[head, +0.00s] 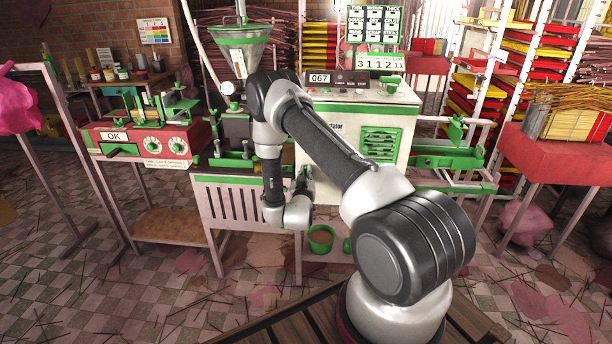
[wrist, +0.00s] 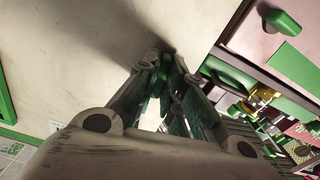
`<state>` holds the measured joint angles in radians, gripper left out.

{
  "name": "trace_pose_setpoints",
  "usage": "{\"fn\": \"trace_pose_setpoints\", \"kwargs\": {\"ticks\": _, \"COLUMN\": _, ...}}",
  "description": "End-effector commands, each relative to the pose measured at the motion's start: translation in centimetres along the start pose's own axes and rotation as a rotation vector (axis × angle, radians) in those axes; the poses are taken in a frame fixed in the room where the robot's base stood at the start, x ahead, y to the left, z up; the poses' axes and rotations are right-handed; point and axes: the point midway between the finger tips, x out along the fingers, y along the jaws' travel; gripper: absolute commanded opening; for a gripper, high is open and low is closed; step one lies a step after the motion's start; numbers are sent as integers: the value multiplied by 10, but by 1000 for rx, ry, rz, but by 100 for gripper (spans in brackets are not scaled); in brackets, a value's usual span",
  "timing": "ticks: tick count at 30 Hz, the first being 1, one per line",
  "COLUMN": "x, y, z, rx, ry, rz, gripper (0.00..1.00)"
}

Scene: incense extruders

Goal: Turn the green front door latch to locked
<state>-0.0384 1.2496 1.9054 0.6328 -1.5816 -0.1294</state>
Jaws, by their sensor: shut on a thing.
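The cream extruder cabinet (head: 352,130) stands in the middle of the head view, with a green louvred vent on its front. My gripper (head: 303,178) is low at the cabinet's front left, partly hidden by my wrist. In the wrist view my gripper (wrist: 166,62) is shut against the cream panel (wrist: 75,45), its fingertips on either side of a small green piece (wrist: 164,70). This piece appears to be the green front door latch. The fingers hide most of it, and I cannot tell its turn angle.
A green rounded handle (wrist: 286,25) sits to the right in the wrist view. A red machine (head: 140,137) marked OK stands left, a slotted white panel (head: 235,202) stands left of my gripper, and a green bucket (head: 321,239) is below.

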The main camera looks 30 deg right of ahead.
Motion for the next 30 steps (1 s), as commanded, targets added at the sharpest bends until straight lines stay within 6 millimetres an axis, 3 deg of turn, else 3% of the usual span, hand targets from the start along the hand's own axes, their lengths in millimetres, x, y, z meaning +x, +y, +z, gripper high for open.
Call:
{"fn": "trace_pose_setpoints", "kwargs": {"ticks": 15, "x": 0, "y": 0, "z": 0, "rx": 393, "ry": -1, "rz": -1, "gripper": 0}}
{"fn": "trace_pose_setpoints", "kwargs": {"ticks": 30, "x": 0, "y": 0, "z": 0, "rx": 502, "ry": -1, "rz": 0, "gripper": 0}}
